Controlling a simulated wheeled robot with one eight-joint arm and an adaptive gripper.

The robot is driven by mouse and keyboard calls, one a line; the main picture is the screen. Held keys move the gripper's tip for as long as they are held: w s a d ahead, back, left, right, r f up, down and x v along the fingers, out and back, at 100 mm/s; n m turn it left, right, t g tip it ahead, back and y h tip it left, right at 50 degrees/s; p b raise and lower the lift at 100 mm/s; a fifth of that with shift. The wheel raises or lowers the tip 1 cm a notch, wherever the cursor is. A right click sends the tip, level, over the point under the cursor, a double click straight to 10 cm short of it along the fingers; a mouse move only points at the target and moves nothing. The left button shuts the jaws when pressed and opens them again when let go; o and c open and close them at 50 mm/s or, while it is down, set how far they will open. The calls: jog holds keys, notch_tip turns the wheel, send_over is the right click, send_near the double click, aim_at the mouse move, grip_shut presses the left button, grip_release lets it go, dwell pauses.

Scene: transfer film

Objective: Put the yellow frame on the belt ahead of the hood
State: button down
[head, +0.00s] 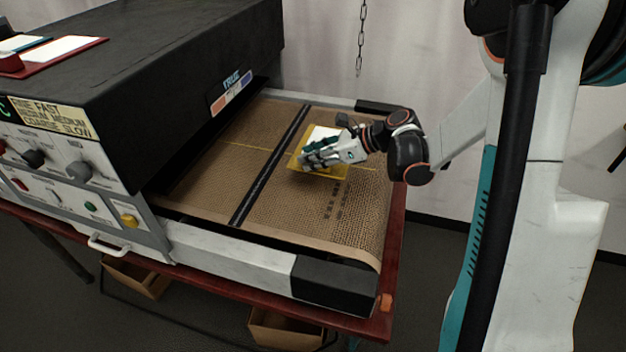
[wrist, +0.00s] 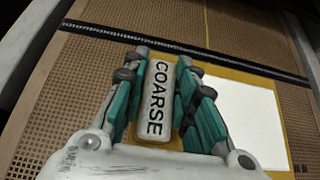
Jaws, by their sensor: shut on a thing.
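The yellow frame (head: 326,172) holds a white sheet (head: 322,136) and is at the belt (head: 222,160), on the outer side of a black cross strip (head: 268,168). It looks flat on or just above the mesh; I cannot tell whether it touches. My gripper (head: 318,155) is over its left part. In the wrist view, the gripper (wrist: 160,95) is shut on a grey grip block marked COARSE (wrist: 157,98) on the frame (wrist: 283,125). The black hood (head: 150,75) stands to the left, its opening facing the belt. The fingers hide part of the frame.
A control panel (head: 75,165) with knobs and a speed label is on the machine's front. A red tray (head: 60,56) with a white sheet lies on the hood. A chain (head: 361,40) hangs behind the belt. Cardboard boxes (head: 285,330) sit below the red table.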

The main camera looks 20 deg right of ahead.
jog(key=shift+f+b, duration=1)
jog(key=shift+f, duration=2.15)
jog(key=shift+f, duration=0.1)
jog(key=c, duration=1.3)
grip_release()
jog(key=shift+s+d+r, duration=0.15)
jog(key=shift+d+r, duration=0.05)
jog(key=shift+r, duration=0.1)
jog(key=p+v, duration=0.3)
jog(key=v, duration=0.8)
jog(key=shift+s+d+r, duration=0.1)
jog(key=shift+s+d, duration=0.05)
